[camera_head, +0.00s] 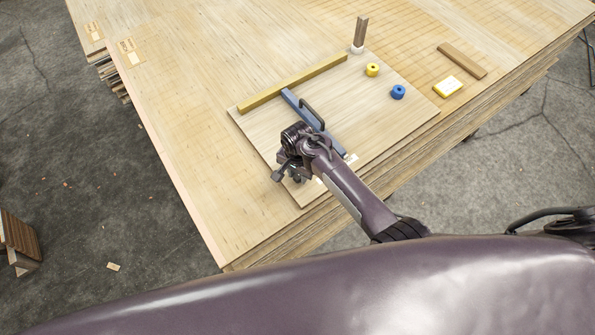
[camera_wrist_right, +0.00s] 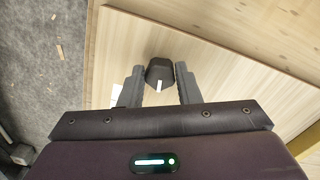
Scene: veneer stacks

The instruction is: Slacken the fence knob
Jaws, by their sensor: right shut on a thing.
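The knob (camera_wrist_right: 159,72) shows in the right wrist view as a dark, faceted piece with a white mark, above a pale wooden board (camera_wrist_right: 215,75). My right gripper (camera_wrist_right: 160,85) has one finger on each side of it and is shut on it. In the head view my right gripper (camera_head: 286,176) is at the board's near left edge, and it hides the knob there. A blue bar (camera_head: 335,146) with a dark handle (camera_head: 313,113) lies across the board, beside the gripper. A yellow bar (camera_head: 295,82) runs along the board's far edge. My left gripper is in neither view.
The veneer stack's left side is clear.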

